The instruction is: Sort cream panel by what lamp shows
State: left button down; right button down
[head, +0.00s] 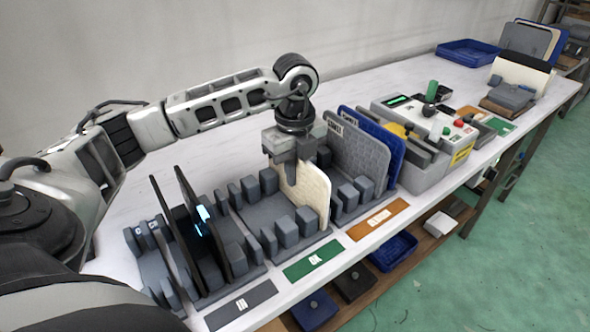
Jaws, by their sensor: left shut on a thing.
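My left gripper (291,160) is shut on the top edge of the cream panel (311,194). The panel stands upright among the grey blocks of the middle rack (255,222), behind a green label (312,261). I cannot tell whether its lower edge is fully seated in a slot. The tester (424,165) stands to the right with a red button, a green button and a small green-lit display (398,100). A green cylinder (432,91), perhaps the lamp, stands at its back; I cannot tell whether it is lit. My right gripper is out of view.
The left rack, with a dark grey label (241,303), holds black panels (188,235). A blue tray (467,52) sits at the back. Bins lie below the table.

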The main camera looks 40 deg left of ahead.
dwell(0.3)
pick_arm(q)
jog(key=c, duration=1.5)
grip_release()
